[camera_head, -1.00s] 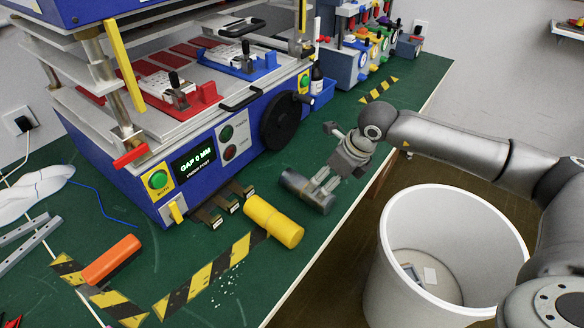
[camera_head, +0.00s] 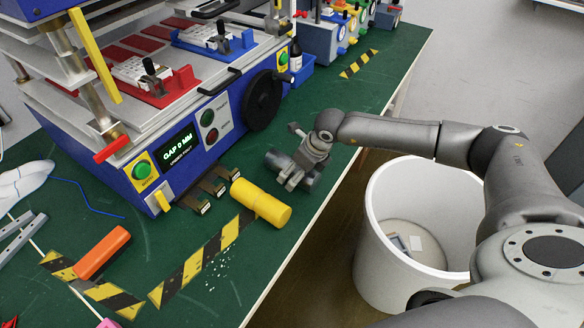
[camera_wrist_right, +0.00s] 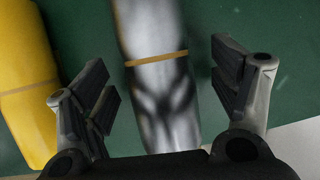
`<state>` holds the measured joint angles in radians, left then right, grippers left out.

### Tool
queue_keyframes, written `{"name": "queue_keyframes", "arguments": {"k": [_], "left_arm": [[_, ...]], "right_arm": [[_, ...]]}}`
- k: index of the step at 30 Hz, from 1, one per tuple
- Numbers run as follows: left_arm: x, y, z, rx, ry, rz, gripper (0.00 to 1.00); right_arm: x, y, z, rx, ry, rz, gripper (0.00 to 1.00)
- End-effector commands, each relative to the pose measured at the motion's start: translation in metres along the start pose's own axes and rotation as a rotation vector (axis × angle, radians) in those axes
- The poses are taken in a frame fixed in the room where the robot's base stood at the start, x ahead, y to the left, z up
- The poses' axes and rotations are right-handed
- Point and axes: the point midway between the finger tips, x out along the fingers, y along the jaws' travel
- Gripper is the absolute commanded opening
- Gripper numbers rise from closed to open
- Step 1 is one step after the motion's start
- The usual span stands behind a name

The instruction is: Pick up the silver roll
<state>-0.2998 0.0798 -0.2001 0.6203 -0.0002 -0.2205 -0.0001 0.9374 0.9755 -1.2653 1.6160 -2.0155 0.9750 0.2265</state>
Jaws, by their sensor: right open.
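The silver roll (camera_head: 280,161) lies on the green bench top near the front edge, partly hidden under my right gripper (camera_head: 292,183) in the head view. In the right wrist view the silver roll (camera_wrist_right: 152,45) is a shiny cylinder with a thin tan band, running between the fingers. My right gripper (camera_wrist_right: 163,80) is open, with one finger on each side of the roll and a visible gap on both sides. It is not closed on the roll. My left gripper is not in view.
A yellow roll (camera_head: 262,203) lies close to the left of the silver roll, and an orange roll (camera_head: 102,252) lies farther left. A blue press (camera_head: 190,140) stands behind. A white bin (camera_head: 372,240) stands on the floor at the right, beyond the bench edge.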

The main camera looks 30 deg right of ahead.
Motion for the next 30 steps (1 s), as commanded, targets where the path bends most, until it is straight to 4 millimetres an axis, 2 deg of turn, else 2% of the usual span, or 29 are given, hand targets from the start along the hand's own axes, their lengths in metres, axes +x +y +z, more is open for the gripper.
{"name": "queue_keyframes", "arguments": {"k": [8,18,30], "left_arm": [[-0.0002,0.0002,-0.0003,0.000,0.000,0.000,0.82],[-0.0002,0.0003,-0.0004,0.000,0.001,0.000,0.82],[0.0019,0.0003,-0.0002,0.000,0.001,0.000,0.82]], "right_arm": [[0.0041,-0.0002,-0.0004,0.000,0.000,0.000,0.82],[0.0037,-0.0003,-0.0002,0.000,0.000,-0.001,0.40],[-0.0008,-0.0006,0.0022,0.000,-0.002,-0.001,0.40]]}}
